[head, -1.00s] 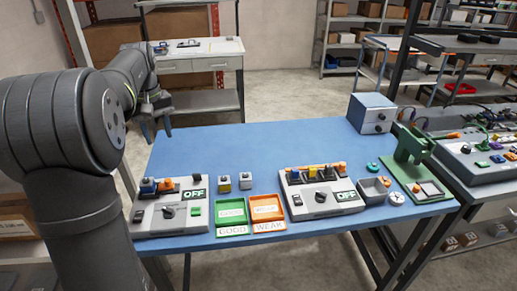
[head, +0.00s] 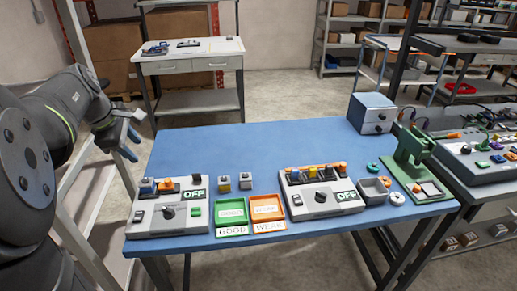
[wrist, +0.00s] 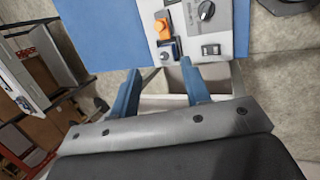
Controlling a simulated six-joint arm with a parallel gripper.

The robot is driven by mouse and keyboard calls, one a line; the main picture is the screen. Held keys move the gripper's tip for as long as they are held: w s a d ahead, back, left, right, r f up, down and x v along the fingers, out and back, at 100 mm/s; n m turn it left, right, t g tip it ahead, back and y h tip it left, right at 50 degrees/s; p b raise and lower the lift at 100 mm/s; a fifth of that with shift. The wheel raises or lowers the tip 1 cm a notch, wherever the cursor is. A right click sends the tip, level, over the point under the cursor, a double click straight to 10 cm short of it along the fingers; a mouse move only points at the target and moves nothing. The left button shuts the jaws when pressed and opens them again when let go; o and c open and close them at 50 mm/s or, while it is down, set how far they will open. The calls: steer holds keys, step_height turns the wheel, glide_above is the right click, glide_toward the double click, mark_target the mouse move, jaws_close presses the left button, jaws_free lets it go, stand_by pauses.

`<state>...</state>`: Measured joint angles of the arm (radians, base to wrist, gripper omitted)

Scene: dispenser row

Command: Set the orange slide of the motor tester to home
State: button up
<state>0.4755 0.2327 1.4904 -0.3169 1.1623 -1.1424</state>
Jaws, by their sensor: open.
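A grey tester with an OFF display (head: 195,193), which I take as the motor tester (head: 150,225), stands at the left end of the blue table. Its orange slide (head: 165,184) sits at the back beside a blue block (head: 148,187); a black knob (head: 168,212) is in front. In the wrist view the tester (wrist: 225,30) is at the top, with the orange slide (wrist: 162,27) near its edge. My gripper (head: 130,146) is open and empty, left of the table and apart from the tester. Its blue fingers (wrist: 158,78) show in the wrist view below the tester.
A second OFF device (head: 325,203) stands mid-table. A green press (head: 415,165) and blue box (head: 371,113) are at the right. The back-left table is clear.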

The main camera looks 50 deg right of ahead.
steer(key=x, duration=1.2)
steer(key=w+v, duration=0.1)
steer(key=v, duration=0.9)
steer(key=s+d+f+g, duration=0.1)
steer(key=s+d+f, duration=0.2)
steer(key=d, duration=0.7)
steer(key=s+d+f+g, duration=0.1)
steer(key=s+d+f, duration=0.3)
steer(key=s+d, duration=0.4)
steer(key=s+d+f+n+g+y, duration=0.1)
steer(key=s+d+f, duration=0.3)
steer(key=d, duration=0.9)
steer(key=shift+s+g, duration=0.5)
steer(key=shift+s, duration=0.65)
steer(key=shift+d, duration=0.1)
